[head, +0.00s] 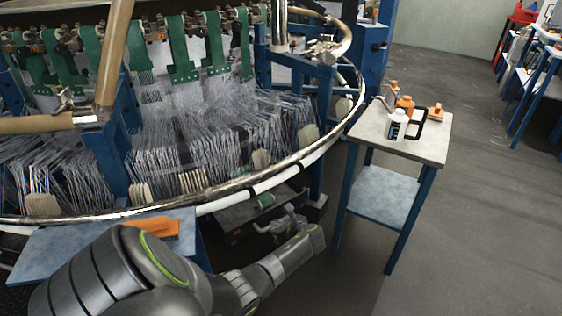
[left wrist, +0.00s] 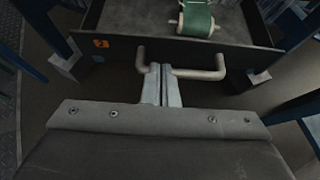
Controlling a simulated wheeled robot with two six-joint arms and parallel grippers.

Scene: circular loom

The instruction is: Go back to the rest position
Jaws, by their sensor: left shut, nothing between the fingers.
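My left gripper (head: 262,228) is low under the loom's ring, in front of an open drawer (head: 232,214) that holds a green roll (head: 265,200). In the left wrist view its two fingers (left wrist: 161,82) are shut together with nothing between them. The green roll also shows in the left wrist view (left wrist: 197,18). My right gripper is in neither view.
The circular loom's ring (head: 260,188) curves above the drawer. A small table (head: 432,149) with bottles stands to the right of my arm. A blue bench top (head: 70,245) with an orange item (head: 150,227) is at the left. The floor (head: 470,230) at right is clear.

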